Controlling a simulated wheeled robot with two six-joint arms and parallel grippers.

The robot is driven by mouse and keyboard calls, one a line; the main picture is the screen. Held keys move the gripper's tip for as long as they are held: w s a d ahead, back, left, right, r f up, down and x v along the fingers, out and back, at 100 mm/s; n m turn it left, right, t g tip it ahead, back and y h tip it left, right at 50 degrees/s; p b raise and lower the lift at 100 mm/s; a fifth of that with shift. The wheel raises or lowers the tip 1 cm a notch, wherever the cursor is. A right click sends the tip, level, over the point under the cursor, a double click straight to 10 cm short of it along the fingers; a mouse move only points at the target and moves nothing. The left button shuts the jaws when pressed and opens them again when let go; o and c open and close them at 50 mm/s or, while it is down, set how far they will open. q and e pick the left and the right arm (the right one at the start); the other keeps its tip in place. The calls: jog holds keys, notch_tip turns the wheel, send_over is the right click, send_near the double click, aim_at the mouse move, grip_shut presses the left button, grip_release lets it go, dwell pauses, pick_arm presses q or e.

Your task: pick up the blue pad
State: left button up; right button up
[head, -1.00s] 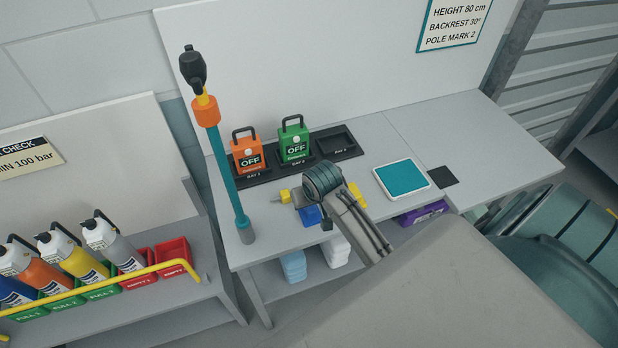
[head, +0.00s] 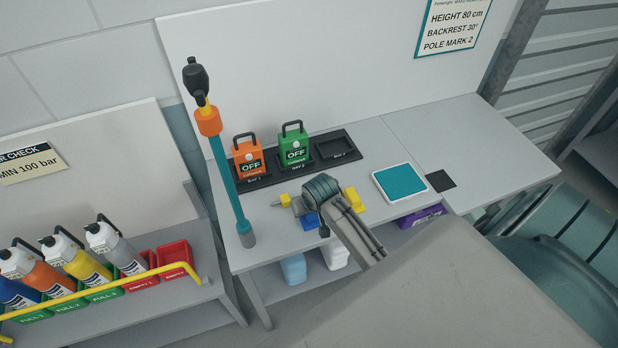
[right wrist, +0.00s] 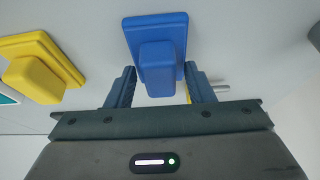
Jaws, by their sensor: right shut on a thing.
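The blue pad (head: 310,220) lies on the grey worktop near its front edge, partly hidden by my right arm in the head view. In the right wrist view the blue pad (right wrist: 150,28) shows a flat base with a raised block grip. My right gripper (right wrist: 158,78) is shut on this grip, one finger on each side. In the head view its fingers are hidden behind the wrist. I cannot tell whether the pad is clear of the worktop. My left gripper is not in view.
A yellow pad (head: 356,203) lies just right of the blue one. Orange (head: 249,158) and green (head: 294,150) OFF units sit in a black tray behind. A teal-topped panel (head: 399,182) lies right.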

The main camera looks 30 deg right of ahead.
jog(key=shift+r, duration=0.1)
jog(key=shift+r+b, duration=0.55)
notch_tip(320, 180, up, 2)
jog(key=shift+r+b, duration=0.1)
jog(key=shift+b, duration=0.6)
jog(key=s+r+b, duration=0.1)
jog(key=s+b, duration=0.3)
jog(key=s, duration=1.2)
jog(key=shift+d+r+b, duration=0.2)
jog(key=shift+r+b, duration=0.1)
jog(key=shift+b, duration=0.05)
